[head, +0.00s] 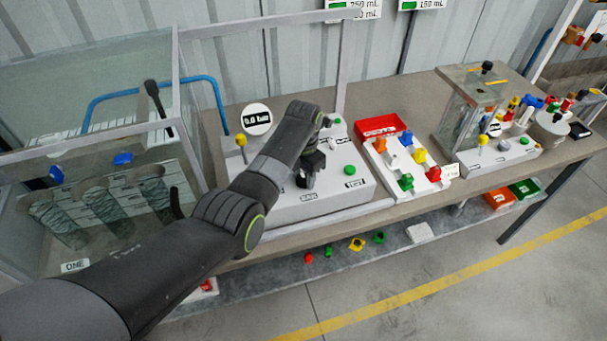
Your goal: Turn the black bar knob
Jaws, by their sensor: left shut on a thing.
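My left arm reaches in from the lower left across the grey-white control box (360,190) on the bench. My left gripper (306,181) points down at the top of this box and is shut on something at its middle. The black bar knob is mostly or wholly hidden by the dark gripper, so I cannot make out its angle. A green button (349,170) sits on the box to the right of the gripper. A round gauge reading 0.0 bar (257,119) stands behind the box. My right gripper is not in view.
A glass tank with cylinders (95,215) stands left. A yellow-topped lever (241,141) is behind my forearm. Right of the box are a white tray of coloured valves (398,180), a red bin (378,127) and a second clear-tank unit (468,118). A thin frame post rises behind the box.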

